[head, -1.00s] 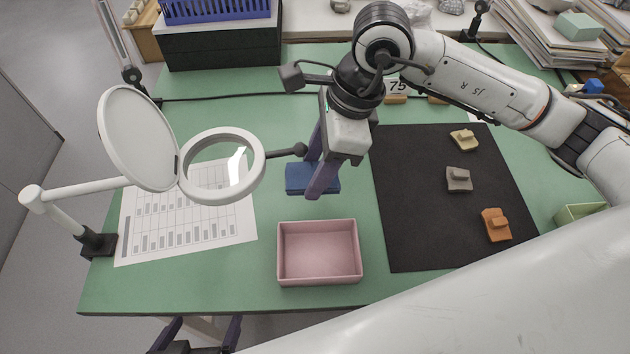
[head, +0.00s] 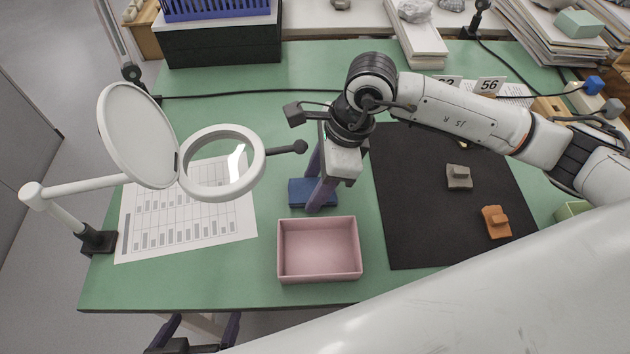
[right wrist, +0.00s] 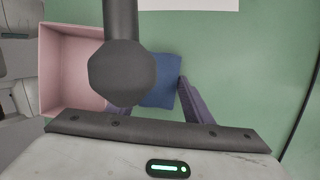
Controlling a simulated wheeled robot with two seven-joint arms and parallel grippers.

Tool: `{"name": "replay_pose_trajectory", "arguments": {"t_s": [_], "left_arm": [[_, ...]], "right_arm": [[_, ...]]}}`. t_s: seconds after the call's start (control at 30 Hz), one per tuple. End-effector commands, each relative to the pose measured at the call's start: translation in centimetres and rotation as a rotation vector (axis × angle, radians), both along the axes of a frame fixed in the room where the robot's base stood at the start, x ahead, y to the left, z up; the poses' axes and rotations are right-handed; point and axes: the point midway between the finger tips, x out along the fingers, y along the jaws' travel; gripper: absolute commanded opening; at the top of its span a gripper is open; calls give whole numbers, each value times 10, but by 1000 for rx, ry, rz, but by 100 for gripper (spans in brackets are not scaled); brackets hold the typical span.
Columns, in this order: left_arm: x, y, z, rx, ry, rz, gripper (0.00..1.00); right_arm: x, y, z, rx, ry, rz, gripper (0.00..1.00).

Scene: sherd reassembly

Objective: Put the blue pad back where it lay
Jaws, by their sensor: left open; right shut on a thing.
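The blue pad (head: 299,192) is just behind the pink tray, partly hidden by my right gripper. My right gripper (head: 316,190) points down and is shut on the pad; whether the pad touches the table is hard to tell. In the right wrist view the blue pad (right wrist: 160,82) shows between the purple fingers, partly covered by a dark round part of the arm. My left gripper (head: 197,333) is open and empty at the bottom edge, in front of the table.
The pink tray (head: 319,279) looks empty and stands close in front of the pad. A magnifier lamp (head: 222,195) reaches over a printed sheet (head: 190,235) on the left. A black mat (head: 410,225) on the right bears a grey sherd (head: 459,178) and an orange sherd (head: 496,222).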

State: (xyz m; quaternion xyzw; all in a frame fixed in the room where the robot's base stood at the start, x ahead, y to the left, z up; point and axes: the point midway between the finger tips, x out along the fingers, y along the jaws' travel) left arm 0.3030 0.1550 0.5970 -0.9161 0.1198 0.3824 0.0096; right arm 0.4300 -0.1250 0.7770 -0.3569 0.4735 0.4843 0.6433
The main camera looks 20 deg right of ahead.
Motion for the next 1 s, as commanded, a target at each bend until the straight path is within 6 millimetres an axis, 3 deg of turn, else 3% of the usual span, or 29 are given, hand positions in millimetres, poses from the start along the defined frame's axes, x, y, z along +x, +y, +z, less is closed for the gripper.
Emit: {"name": "replay_pose_trajectory", "arguments": {"t_s": [0.03,0.13,0.53,1.0], "left_arm": [[0,0,-1,1,1,-1,92],[0,0,-1,1,2,-1,92],[1,-1,4,-2,-4,0,92],[1,-1,2,-3,-3,1,92]], "right_arm": [[0,0,-1,0,0,0,51],[0,0,-1,0,0,0,65],[0,-2,7,0,-2,-1,65],[-7,-28,95,-1,-4,0,65]]}}
